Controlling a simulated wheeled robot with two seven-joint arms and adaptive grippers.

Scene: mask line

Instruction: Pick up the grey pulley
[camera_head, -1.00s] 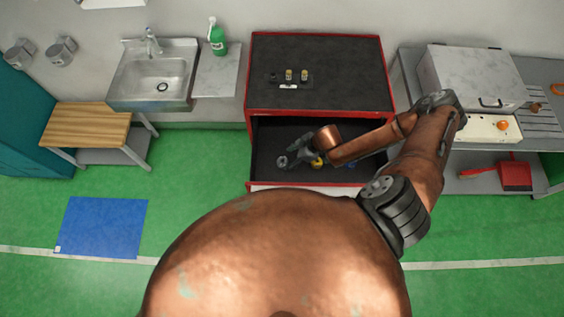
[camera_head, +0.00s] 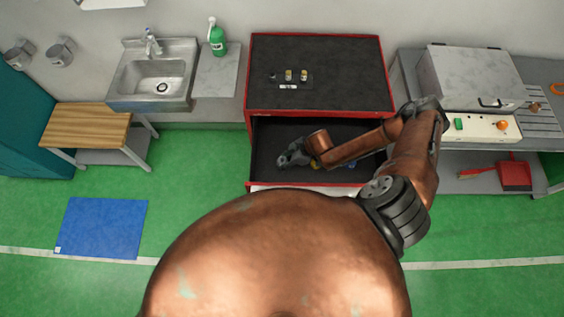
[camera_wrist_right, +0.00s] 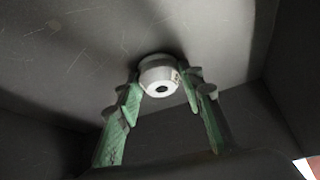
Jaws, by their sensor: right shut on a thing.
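The grey pulley (camera_wrist_right: 158,72), a short pale round piece with a dark hole, sits between the green-padded fingers of my right gripper (camera_wrist_right: 160,92) in the right wrist view. The fingers are shut on its two sides, and it appears low at the drawer floor; whether it touches the floor I cannot tell. In the head view my right gripper (camera_head: 284,161) is inside the open drawer (camera_head: 264,136) of the red cabinet, toward the left, and hides the pulley. My left gripper is not in view.
The drawer's walls and red front rim (camera_head: 300,185) surround the gripper. A yellow piece (camera_head: 314,164) and a blue piece (camera_head: 351,165) lie partly hidden by my right arm. The cabinet top (camera_head: 340,80) holds small parts on a dark plate (camera_head: 290,78).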

